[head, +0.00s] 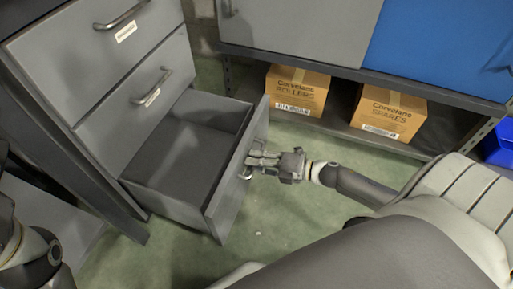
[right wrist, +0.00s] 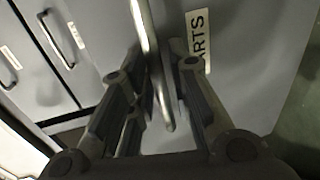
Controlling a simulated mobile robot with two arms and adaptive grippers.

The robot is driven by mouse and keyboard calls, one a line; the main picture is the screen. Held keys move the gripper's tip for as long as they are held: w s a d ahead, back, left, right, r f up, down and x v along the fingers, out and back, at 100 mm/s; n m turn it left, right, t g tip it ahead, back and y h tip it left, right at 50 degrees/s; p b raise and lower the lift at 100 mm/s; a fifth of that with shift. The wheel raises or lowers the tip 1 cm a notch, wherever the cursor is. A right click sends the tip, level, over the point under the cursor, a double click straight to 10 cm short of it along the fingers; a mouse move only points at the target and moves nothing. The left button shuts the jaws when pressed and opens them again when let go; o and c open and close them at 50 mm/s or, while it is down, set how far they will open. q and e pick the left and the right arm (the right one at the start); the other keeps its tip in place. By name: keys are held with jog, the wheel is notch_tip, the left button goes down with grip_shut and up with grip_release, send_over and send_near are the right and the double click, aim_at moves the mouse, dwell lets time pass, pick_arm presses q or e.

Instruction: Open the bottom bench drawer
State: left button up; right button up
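The bottom drawer (head: 228,196) of the grey bench stands pulled well out, and its inside is bare. Its metal handle (head: 246,174) is on the front panel, partly hidden by my right gripper (head: 256,160). In the right wrist view the handle (right wrist: 143,25) runs between the two fingers of my right gripper (right wrist: 165,75). The fingertips are close together around the handle, beside a label ending in "ARTS" (right wrist: 197,38). Part of my left arm shows at the left edge of the head view, with its fingers cut off or hidden.
Two upper drawers (head: 140,95) above are shut. Cardboard boxes marked ROLLERS (head: 297,92) and SPARES (head: 388,114) sit on a low shelf (head: 345,128) under a grey and blue cabinet. A blue bin (head: 497,148) is at the right edge. Green floor (head: 185,255) in front of the drawer is clear.

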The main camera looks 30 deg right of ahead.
jog(key=shift+o, duration=0.6)
jog(key=v, duration=1.2)
